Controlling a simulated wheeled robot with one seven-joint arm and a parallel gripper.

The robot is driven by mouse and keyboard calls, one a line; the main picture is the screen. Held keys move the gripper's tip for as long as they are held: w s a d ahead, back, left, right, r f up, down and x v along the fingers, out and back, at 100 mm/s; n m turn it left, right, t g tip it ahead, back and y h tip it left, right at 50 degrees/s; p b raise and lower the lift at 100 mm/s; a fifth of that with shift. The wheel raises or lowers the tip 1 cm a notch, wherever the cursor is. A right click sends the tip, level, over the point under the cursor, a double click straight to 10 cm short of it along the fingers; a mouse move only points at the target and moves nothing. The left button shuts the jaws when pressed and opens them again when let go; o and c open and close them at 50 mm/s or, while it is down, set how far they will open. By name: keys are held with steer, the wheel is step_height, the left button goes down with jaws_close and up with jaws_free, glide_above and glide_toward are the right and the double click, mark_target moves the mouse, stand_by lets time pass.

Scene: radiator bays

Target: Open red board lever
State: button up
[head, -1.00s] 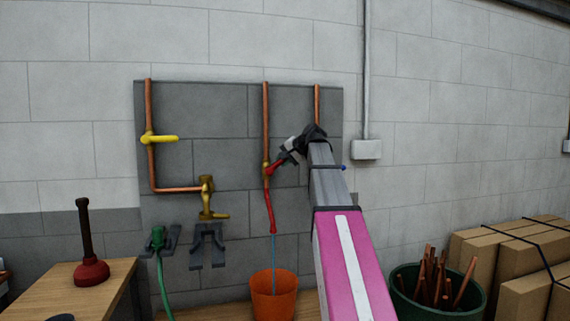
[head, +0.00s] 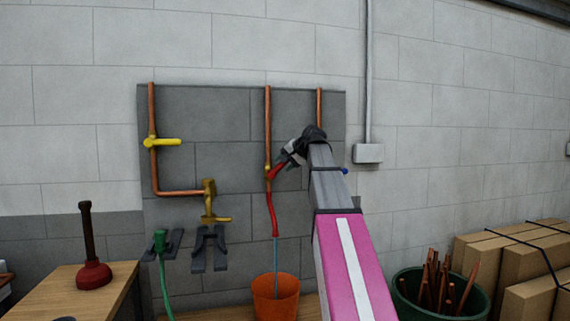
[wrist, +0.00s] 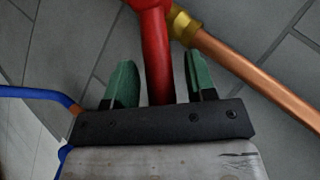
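The red lever (head: 277,172) sits on a brass valve on the middle copper pipe (head: 268,130) of the grey board. It slants up and to the right from the valve toward my gripper (head: 288,158). In the wrist view the red lever (wrist: 157,55) runs between the two green finger pads of my gripper (wrist: 160,80). The fingers are apart, with a visible gap on the right side of the lever. Whether the left pad touches it is hard to tell. My arm hides part of the right pipe.
A red spout hangs below the valve, with a thin blue stream (head: 275,255) down to an orange bucket (head: 276,302). A yellow lever (head: 163,142) and brass tap (head: 209,200) are left. A blue lever end (head: 345,171) shows beside my arm. Copper pipe (wrist: 250,70) passes close to my right finger.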

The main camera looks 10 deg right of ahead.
steer(key=v, duration=1)
steer(key=shift+s+r, duration=0.25)
steer(key=shift+s, duration=0.05)
steer(key=shift+d, duration=0.15)
